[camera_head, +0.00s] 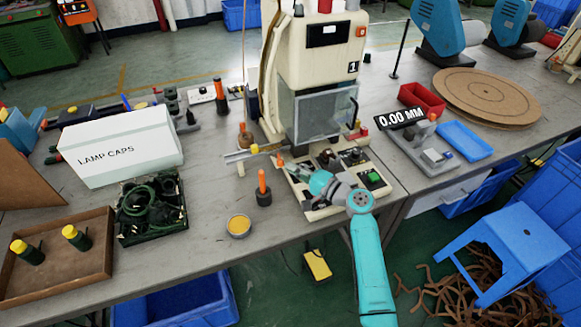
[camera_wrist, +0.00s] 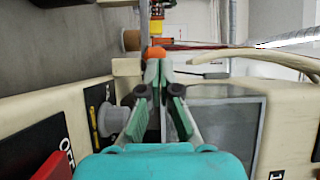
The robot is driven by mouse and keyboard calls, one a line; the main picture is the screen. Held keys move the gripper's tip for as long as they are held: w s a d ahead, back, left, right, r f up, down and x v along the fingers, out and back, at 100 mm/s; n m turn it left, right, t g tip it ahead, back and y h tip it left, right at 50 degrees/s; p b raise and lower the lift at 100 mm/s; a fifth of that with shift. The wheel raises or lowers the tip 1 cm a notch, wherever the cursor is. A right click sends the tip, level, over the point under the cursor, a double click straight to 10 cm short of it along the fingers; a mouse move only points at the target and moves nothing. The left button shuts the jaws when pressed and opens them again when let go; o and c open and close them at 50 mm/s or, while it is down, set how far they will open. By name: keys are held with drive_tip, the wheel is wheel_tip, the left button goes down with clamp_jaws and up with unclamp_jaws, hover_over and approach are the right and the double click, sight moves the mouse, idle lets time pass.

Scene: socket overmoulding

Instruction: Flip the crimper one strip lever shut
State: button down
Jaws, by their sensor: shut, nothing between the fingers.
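Crimper one (camera_head: 313,62) is the cream machine marked 1, with a clear guard over its front. Its base (camera_head: 325,205) carries dark knobs and a green button. My gripper (camera_head: 288,169) is at the left side of that base, fingers shut and empty. In the wrist view my gripper's tips (camera_wrist: 155,68) are together just below an orange knob (camera_wrist: 155,53), which looks like the strip lever's end. The tips are touching it or very close; I cannot tell which. A small orange spot at the tips also shows in the head view (camera_head: 280,159). The lever's shaft and pivot are hidden.
An orange-handled tool (camera_head: 262,182) stands in a dark holder left of my gripper. A metal strip guide (camera_head: 250,153) sticks out left of the crimper. A yellow-filled cup (camera_head: 238,226) stands near the front edge. A gauge (camera_head: 420,145) sits to the right.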

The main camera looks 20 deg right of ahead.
drive_tip(key=shift+w+a, duration=0.3)
drive_tip(key=shift+w, duration=0.2)
drive_tip(key=shift+a, duration=0.1)
drive_tip(key=shift+a+m+t+h, duration=0.2)
drive_tip(key=shift+m+t+h, duration=0.1)
drive_tip(key=shift+h, duration=0.1)
